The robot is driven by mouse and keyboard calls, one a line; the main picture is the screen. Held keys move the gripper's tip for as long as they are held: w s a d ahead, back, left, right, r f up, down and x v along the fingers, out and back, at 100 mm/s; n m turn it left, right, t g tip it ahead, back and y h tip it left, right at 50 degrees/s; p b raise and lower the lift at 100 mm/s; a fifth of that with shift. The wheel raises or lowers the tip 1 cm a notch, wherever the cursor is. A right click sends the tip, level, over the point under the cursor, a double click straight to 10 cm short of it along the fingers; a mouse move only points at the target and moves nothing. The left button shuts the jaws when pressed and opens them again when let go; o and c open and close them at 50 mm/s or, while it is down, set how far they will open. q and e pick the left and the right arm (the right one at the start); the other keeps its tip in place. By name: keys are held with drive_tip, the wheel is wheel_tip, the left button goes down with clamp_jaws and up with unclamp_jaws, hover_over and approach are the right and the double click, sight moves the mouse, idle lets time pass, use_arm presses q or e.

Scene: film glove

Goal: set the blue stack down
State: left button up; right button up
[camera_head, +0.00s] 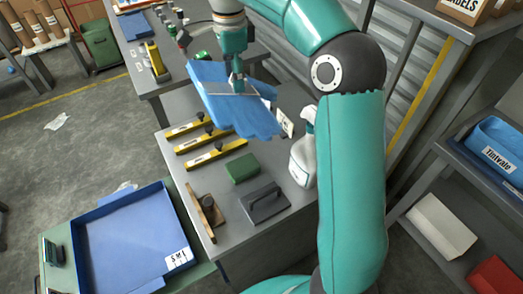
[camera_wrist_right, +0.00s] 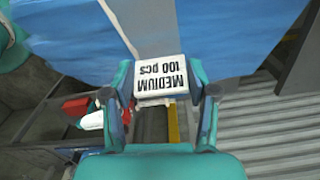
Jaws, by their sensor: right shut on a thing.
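The blue stack (camera_head: 232,104) is a floppy bundle of film gloves with a pale band around it. My right gripper (camera_head: 238,85) is shut on it from above and holds it over the grey workbench (camera_head: 276,178). In the right wrist view the stack (camera_wrist_right: 230,35) fills the top, and its white label (camera_wrist_right: 160,78) reads "MEDIUM 100 pcs" between the fingers. Part of the stack is hidden behind the gripper. My left gripper is not in view.
Yellow-and-black levels (camera_head: 215,154), a green block (camera_head: 242,168), a grey float (camera_head: 265,203), a wooden-handled tool (camera_head: 207,211) and a white spray bottle (camera_head: 303,160) crowd the bench. A blue tray (camera_head: 120,188) marked S M L stands at lower left, empty inside.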

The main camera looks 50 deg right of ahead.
wheel_tip(320, 180, down, 21)
drive_tip(key=b, duration=0.1)
drive_tip(key=shift+r, duration=0.2)
idle(0.3)
drive_tip(key=o, duration=1)
drive_tip(key=shift+f, duration=0.15)
drive_tip(key=o, duration=0.4)
drive_tip(key=shift+o, duration=0.2)
